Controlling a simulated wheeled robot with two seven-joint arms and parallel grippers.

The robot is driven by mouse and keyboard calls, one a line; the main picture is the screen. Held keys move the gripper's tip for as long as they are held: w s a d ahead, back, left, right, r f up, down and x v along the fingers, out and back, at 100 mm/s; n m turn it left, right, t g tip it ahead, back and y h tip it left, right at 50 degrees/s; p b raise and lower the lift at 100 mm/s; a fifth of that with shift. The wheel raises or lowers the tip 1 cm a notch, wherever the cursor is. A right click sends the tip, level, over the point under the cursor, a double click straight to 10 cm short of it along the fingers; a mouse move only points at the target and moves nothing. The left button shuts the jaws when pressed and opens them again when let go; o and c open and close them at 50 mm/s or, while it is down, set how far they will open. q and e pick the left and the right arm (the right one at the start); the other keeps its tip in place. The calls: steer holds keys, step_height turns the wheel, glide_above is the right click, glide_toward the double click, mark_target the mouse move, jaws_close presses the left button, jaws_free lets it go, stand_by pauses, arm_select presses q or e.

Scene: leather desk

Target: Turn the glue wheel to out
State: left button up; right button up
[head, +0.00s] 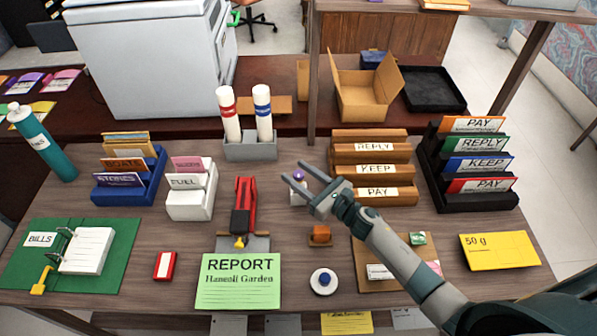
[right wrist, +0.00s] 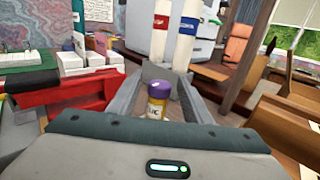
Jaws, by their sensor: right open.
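The glue is a small upright container (right wrist: 156,112) with a purple round top, partly lettered label and yellowish lower part. In the head view the glue's purple top (head: 299,175) shows right of the red stapler. I cannot tell whether this top is a cap or the wheel; no "out" mark is readable. My right gripper (head: 301,174) is open, its fingers reaching to the glue. In the right wrist view the glue stands between the two spread fingers of the right gripper (right wrist: 160,90), with room on both sides. My left gripper is not in view.
The red stapler (head: 243,207) is left of the glue. A grey holder (head: 250,151) with two white tubes stands behind. Brown card trays (head: 371,172) are to the right. An orange-brown block (head: 320,234) and a round white piece with a blue knob (head: 324,281) are in front.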

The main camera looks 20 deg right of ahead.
steer(key=shift+w, duration=0.1)
steer(key=shift+c, duration=0.4)
steer(key=c, duration=1)
arm_select(q)
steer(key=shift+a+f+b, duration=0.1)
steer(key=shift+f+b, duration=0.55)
steer(key=shift+b, duration=0.05)
arm_select(e)
steer(key=shift+n+g+y, duration=0.4)
steer(key=shift+n+y, duration=0.1)
steer(key=shift+y, duration=0.1)
